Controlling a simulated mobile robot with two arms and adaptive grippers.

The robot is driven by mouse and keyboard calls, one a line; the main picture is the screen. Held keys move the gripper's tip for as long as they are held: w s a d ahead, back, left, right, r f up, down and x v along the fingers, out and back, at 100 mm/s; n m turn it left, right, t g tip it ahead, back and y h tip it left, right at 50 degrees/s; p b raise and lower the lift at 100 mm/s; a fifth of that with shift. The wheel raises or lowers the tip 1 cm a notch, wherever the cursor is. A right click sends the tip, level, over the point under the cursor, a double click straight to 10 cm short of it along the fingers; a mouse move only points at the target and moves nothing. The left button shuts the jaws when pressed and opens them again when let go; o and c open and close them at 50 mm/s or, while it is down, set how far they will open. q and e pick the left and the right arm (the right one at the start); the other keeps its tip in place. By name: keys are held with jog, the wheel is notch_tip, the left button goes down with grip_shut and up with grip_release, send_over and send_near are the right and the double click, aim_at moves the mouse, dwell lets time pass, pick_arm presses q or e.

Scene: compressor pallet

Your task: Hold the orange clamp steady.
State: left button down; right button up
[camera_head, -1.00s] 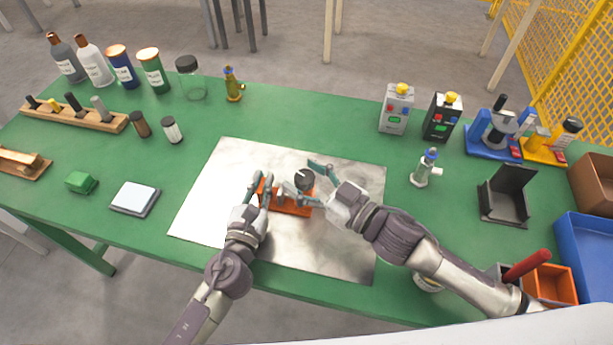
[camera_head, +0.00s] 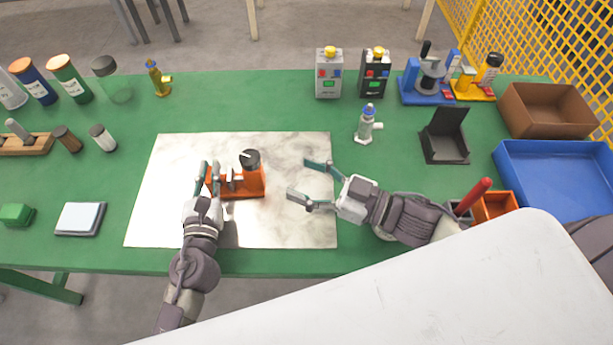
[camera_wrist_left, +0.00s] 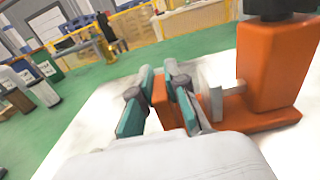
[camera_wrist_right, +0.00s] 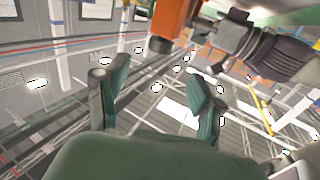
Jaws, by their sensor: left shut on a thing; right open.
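The orange clamp (camera_head: 252,184) stands on the bright metal plate (camera_head: 290,232), with a dark round knob on top at its right end. My left gripper (camera_head: 210,170) is shut on the clamp's left upright; the left wrist view shows its teal fingers (camera_wrist_left: 160,70) on either side of that upright, with the clamp's taller orange block (camera_wrist_left: 268,70) to the right. My right gripper (camera_head: 304,178) is open and empty to the right of the clamp, apart from it. In the right wrist view its fingers (camera_wrist_right: 162,82) are spread, with an orange part at the top.
A white valve-like part (camera_head: 367,126) and a black angled stand (camera_head: 445,138) lie beyond the plate. A red-handled tool (camera_head: 474,195) stands by small bins at right, near my right arm. A blue tray (camera_head: 556,172) lies at far right. The plate's right part is bare.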

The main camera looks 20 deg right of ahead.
jog(key=s+a+r+n+g+y, duration=0.2)
jog(key=a+r+n+g+y, duration=0.75)
jog(key=a, duration=0.35)
jog(key=s+a+r+n+g, duration=0.4)
jog(key=a+n+g, duration=0.2)
jog(key=n+g, duration=0.2)
jog(key=m+t+h, duration=0.2)
jog(key=t+h, duration=0.3)
jog(key=h, duration=1.8)
send_near(250, 156)
notch_tip(250, 156, down, 9)
jog(key=shift+s+d, duration=0.15)
